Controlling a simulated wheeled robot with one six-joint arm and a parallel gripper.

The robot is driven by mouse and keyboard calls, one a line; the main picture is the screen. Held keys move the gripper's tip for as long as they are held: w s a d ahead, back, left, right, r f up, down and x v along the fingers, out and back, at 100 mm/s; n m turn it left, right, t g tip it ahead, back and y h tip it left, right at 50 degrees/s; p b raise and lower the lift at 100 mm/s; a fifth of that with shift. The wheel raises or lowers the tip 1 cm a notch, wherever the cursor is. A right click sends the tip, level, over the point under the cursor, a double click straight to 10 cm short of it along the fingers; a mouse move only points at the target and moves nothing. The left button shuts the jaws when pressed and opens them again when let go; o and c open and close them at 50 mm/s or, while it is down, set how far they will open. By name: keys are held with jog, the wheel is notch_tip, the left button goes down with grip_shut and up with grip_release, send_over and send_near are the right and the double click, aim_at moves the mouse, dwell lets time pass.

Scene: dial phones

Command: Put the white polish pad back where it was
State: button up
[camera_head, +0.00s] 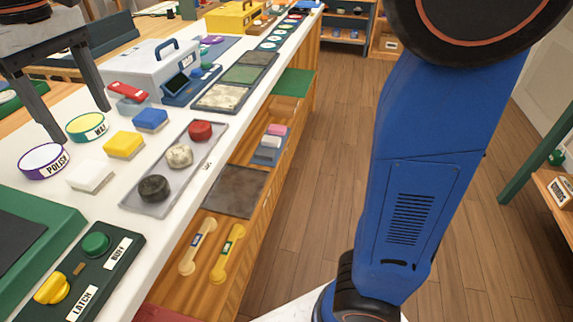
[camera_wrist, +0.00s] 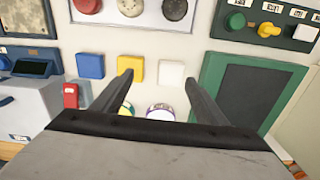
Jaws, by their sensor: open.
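The white polish pad (camera_head: 91,177) lies flat on the white counter, in front of the round purple-rimmed POLISH tin (camera_head: 44,161). In the wrist view the white pad (camera_wrist: 171,74) shows just beyond the fingertips, towards the right finger, in a row with the yellow and blue pads. My gripper (camera_head: 82,124) is open and empty, its fingers pointing down above the counter around the tins. It also shows in the wrist view (camera_wrist: 160,79), with nothing between the fingers. The tins are partly hidden there by my gripper body.
A yellow pad (camera_head: 124,145) and a blue pad (camera_head: 150,119) lie in line with the white one. A grey tray (camera_head: 150,206) holds red, cream and black round pads. A green WAX tin (camera_head: 87,127), a green panel (camera_head: 38,238) and a button box (camera_head: 121,231) are close by.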

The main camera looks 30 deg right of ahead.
jog(key=s+d+f+m+t, duration=0.1)
jog(key=d+f+m, duration=0.15)
jog(key=d, duration=0.95)
jog(key=d+f+m+t, duration=0.15)
jog(key=d+f, duration=0.25)
jog(key=d, duration=0.8)
jog(key=s+d+f+m+t, duration=0.1)
jog(key=s+d+f+m, duration=0.1)
jog(key=s+d+f, duration=0.4)
jog(key=s+d+f+m+t, duration=0.1)
jog(key=s+d+f+m, duration=0.2)
jog(key=s+d+f, duration=0.3)
jog(key=d+f, duration=0.3)
jog(key=d, duration=0.2)
